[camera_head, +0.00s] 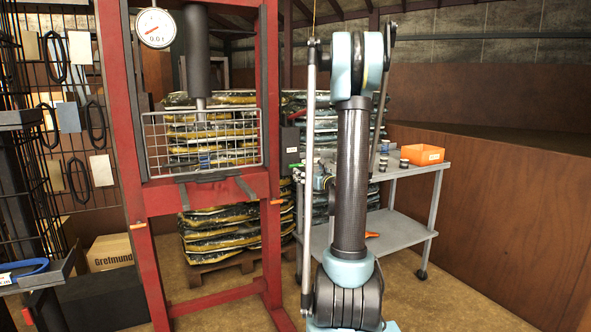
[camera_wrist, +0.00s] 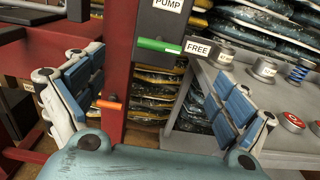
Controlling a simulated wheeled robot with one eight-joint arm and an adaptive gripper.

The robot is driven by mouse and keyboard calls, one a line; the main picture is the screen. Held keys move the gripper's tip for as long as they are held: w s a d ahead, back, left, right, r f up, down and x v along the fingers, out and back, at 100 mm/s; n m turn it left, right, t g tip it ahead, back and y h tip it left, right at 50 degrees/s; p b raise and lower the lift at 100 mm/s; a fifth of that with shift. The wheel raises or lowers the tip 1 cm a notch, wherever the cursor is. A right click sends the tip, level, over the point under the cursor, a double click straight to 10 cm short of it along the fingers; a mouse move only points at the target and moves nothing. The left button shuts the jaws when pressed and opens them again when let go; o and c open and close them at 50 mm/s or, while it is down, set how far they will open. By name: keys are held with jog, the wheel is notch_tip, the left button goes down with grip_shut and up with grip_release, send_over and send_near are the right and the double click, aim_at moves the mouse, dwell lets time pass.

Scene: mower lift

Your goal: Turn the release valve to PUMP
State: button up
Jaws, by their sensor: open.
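The release valve's green lever (camera_wrist: 158,46) lies roughly level on a dark grey box, pointing right at the white FREE label (camera_wrist: 197,49). The PUMP label (camera_wrist: 167,4) is above it on the box, cut by the top edge. In the head view the dark box (camera_head: 290,143) is on the red press's right post, with the green lever (camera_head: 297,165) below it. My gripper (camera_wrist: 160,78) is open and empty, its blue-padded fingers spread to either side below the lever, not touching it. In the head view my arm partly hides the gripper (camera_head: 323,180).
The red press frame (camera_head: 142,205) has a wire guard and a dial gauge (camera_head: 154,28). An orange-tipped handle (camera_wrist: 108,104) sticks out below the lever. A grey cart (camera_head: 405,170) with cans and an orange bin (camera_head: 422,154) stands right. Stacked bags (camera_head: 215,225) are behind.

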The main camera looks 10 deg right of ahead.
aim_at(297, 166)
jog(key=x, duration=1.2)
jog(key=shift+w, duration=0.1)
jog(key=shift+c, duration=0.6)
jog(key=c, duration=1)
